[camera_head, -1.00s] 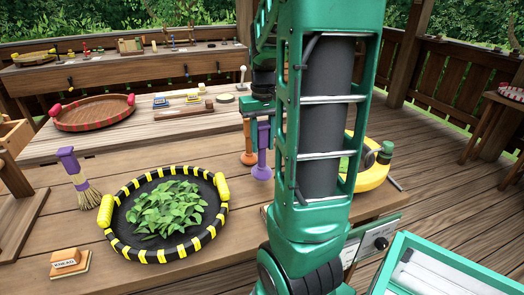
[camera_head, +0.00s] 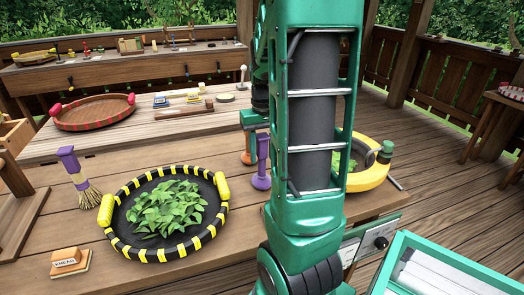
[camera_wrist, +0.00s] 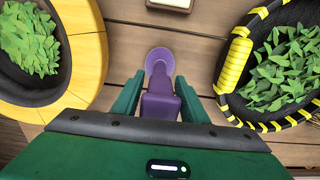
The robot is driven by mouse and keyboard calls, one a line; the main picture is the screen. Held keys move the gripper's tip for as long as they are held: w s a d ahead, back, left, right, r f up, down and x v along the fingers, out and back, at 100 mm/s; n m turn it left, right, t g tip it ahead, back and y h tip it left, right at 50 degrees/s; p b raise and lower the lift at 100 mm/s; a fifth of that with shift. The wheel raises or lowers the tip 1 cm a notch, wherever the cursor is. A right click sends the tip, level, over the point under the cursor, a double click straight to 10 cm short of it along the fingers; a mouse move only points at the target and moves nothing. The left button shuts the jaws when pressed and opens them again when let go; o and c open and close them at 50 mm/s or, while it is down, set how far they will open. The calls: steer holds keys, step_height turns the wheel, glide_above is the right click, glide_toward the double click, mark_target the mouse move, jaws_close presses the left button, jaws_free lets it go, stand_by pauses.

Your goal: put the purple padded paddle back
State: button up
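The purple padded paddle (camera_head: 261,152) is upright, round foot down, at the right of the front table, between the black-and-yellow pan and the yellow-rimmed pan. Whether its foot touches the table I cannot tell. In the wrist view the paddle (camera_wrist: 160,104) is between the two fingers of my gripper (camera_wrist: 160,88), its round foot beyond the fingertips. My gripper is shut on its upper block. In the head view my arm hides most of the gripper.
An orange tool (camera_head: 246,153) stands just behind the paddle. The black pan with yellow stripes (camera_head: 122,249) holds green leaves, as does the yellow-rimmed pan (camera_head: 368,180). A purple-handled brush (camera_head: 68,158) and a block (camera_head: 68,258) are at left. A red-handled tray (camera_head: 95,125) is behind.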

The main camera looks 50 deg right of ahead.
mark_target(263, 135)
steer(key=shift+o, duration=0.5)
step_height(263, 135, up, 10)
steer(key=shift+w+r, duration=0.1)
steer(key=shift+r, duration=0.3)
steer(key=s+a+f, duration=0.3)
steer(key=s+a, duration=0.4)
steer(key=s+a+f, duration=0.4)
steer(key=s+a, duration=0.3)
steer(key=a, duration=0.1)
steer(key=shift+a+f, duration=0.3)
